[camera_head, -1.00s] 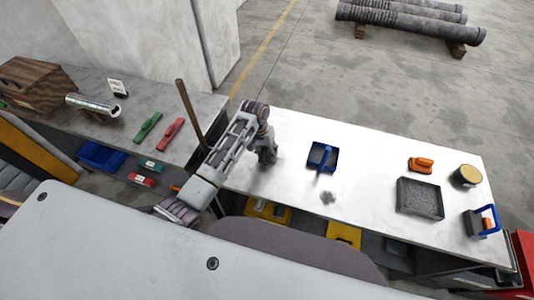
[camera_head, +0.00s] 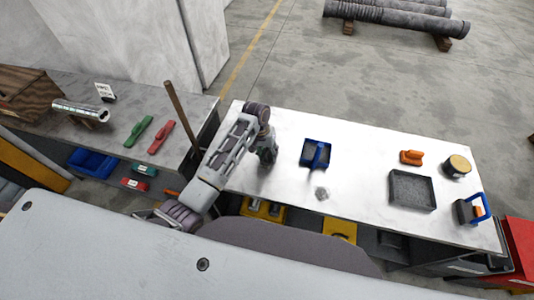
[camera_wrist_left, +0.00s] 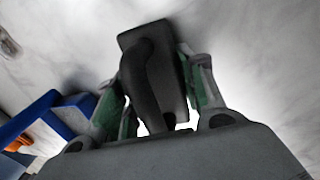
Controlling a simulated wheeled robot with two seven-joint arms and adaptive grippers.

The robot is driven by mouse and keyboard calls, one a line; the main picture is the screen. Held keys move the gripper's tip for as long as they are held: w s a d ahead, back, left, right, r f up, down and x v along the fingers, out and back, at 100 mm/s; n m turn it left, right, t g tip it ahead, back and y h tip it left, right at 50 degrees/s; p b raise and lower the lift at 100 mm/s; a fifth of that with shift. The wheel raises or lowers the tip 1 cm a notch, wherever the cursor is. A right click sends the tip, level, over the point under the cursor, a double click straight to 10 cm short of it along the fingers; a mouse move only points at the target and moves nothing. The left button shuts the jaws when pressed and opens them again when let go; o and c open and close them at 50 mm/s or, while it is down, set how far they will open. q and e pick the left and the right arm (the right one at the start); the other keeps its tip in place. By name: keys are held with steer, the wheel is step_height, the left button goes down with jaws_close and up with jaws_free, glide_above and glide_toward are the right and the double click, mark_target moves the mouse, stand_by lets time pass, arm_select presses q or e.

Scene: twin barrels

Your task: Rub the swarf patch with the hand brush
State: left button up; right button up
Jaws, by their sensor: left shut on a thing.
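My left gripper (camera_head: 267,158) is over the left end of the white bench. In the left wrist view it is shut on a dark block with a curved black handle, which looks like the hand brush (camera_wrist_left: 148,70). The bench top is visible beyond the block; whether the block touches it I cannot tell. The swarf patch (camera_head: 322,193) is a small grey smudge on the bench, to the right of the gripper and nearer the front edge. Nothing covers it. My right gripper is out of view.
A blue tray or pan with a blue handle (camera_head: 315,153) stands just behind the patch. Farther right are an orange-handled tool (camera_head: 411,157), a grey tray (camera_head: 411,204), a round tin (camera_head: 457,165) and a blue-handled item (camera_head: 471,211). A brown pole (camera_head: 181,112) stands left of my arm.

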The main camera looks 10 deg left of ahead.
mark_target(294, 164)
arm_select(q)
steer(key=shift+s+d+f, duration=0.15)
steer(key=shift+d, duration=0.05)
steer(key=shift+d, duration=1.55)
steer(key=shift+d, duration=0.1)
steer(key=shift+d+r, duration=0.15)
steer(key=shift+d, duration=0.7)
steer(key=shift+d+r, duration=0.1)
steer(key=shift+d, duration=0.7)
steer(key=shift+d, duration=0.1)
steer(key=shift+d+f, duration=0.15)
steer(key=shift+d, duration=1.45)
